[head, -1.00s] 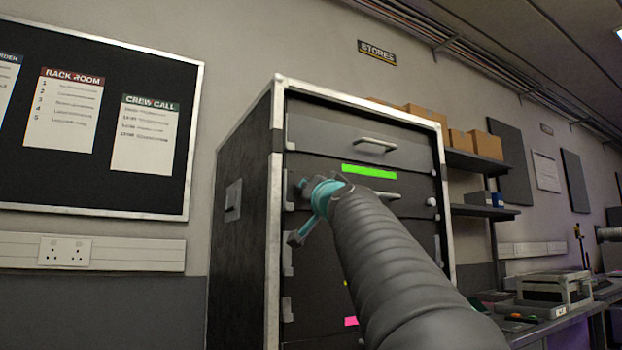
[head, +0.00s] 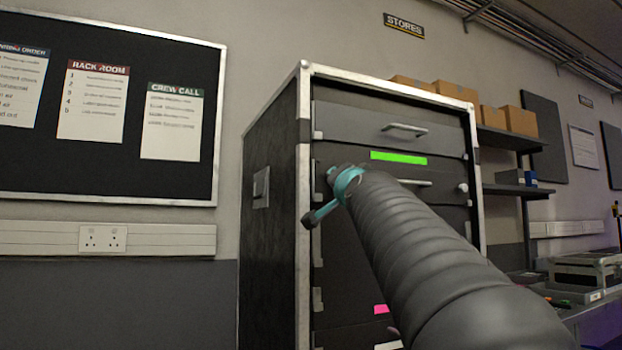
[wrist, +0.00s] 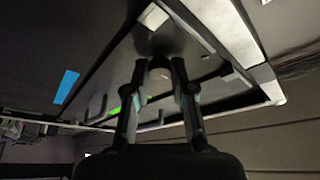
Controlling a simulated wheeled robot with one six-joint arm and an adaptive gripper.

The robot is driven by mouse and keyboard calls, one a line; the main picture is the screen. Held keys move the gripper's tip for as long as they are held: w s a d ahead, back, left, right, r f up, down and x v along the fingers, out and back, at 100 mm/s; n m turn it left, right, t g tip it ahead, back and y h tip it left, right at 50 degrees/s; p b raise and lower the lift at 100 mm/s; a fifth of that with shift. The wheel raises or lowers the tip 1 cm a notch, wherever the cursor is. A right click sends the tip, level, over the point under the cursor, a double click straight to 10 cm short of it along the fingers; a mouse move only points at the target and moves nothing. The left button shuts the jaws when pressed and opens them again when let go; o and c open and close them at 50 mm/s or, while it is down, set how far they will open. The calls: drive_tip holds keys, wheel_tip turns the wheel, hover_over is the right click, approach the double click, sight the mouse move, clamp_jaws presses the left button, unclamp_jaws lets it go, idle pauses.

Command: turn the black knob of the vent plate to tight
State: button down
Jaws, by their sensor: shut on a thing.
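The vent plate appears to be the dark panel with a green strip (head: 398,157), a bar handle and a white knob (head: 462,187) at its right end, second from the top of the rack case. My gripper (head: 333,171) is at the left end of this panel. My arm hides most of the gripper and the panel's middle in the head view. In the wrist view my gripper (wrist: 159,66) has its two fingers on either side of a dark round knob (wrist: 160,74), shut on it. The knob's marks and turn angle cannot be made out.
The black rack case (head: 304,110) has bright metal edges. A grey drawer with a handle (head: 405,130) is above the panel, and a pink tag (head: 381,309) is lower down. Shelves with cardboard boxes (head: 517,121) stand at right. A notice board (head: 212,120) hangs at left.

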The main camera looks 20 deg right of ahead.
idle(0.3)
drive_tip(key=c, duration=1)
unclamp_jaws()
drive_tip(key=v, duration=1.2)
drive_tip(key=shift+f, duration=0.1)
